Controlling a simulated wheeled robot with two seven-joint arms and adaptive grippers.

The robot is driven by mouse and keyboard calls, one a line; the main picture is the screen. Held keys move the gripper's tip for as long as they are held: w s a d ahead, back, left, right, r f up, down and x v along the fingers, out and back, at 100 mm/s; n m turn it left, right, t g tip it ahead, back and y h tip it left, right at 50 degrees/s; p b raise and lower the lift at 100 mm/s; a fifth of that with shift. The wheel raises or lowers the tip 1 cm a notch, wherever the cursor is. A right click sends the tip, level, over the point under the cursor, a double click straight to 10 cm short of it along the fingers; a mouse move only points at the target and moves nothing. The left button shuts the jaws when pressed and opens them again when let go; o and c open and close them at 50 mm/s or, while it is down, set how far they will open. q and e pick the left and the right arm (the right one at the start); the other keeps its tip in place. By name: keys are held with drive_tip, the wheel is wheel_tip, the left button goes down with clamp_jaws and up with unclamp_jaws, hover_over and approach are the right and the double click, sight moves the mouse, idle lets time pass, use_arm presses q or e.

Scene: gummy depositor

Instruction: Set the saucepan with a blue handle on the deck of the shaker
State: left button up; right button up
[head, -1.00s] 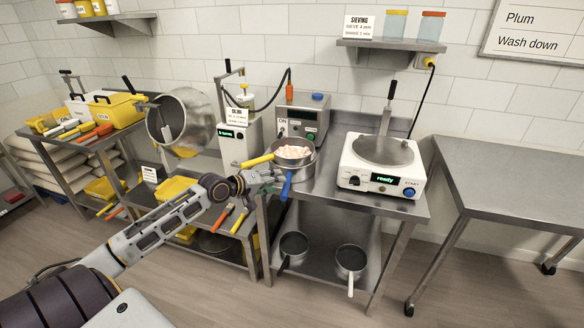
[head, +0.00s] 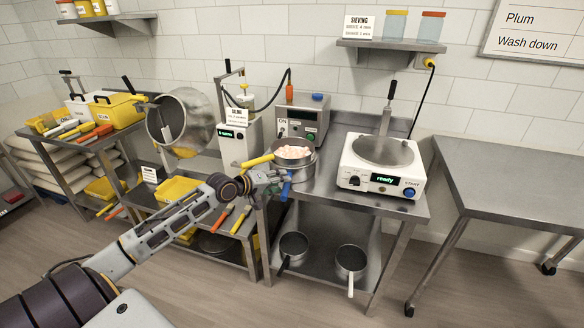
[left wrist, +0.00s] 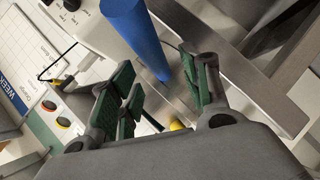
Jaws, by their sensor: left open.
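The saucepan with a blue handle (head: 309,169) stands on the steel table left of the shaker. Its blue handle (head: 287,189) points toward me, and a yellow-handled pan (head: 291,152) with pale pink pieces sits on top of it. My left gripper (head: 278,185) is at the blue handle. In the left wrist view my left gripper (left wrist: 160,92) is open, with the blue handle (left wrist: 140,35) just beyond and between its fingers. The right gripper is out of view.
A grey control box (head: 303,118) and a white machine (head: 238,144) stand behind the saucepan. Two more pans (head: 350,260) (head: 293,247) lie on the lower shelf. An empty steel table (head: 520,178) is at the right.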

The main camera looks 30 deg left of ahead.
sight(290, 172)
use_arm(q)
drive_tip(key=x, duration=0.3)
drive_tip(key=shift+w+d, duration=0.15)
drive_tip(key=shift+f, duration=0.1)
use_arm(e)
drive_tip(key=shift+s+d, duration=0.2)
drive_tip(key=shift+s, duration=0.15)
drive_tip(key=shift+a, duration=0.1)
use_arm(q)
drive_tip(key=c, duration=0.7)
clamp_jaws()
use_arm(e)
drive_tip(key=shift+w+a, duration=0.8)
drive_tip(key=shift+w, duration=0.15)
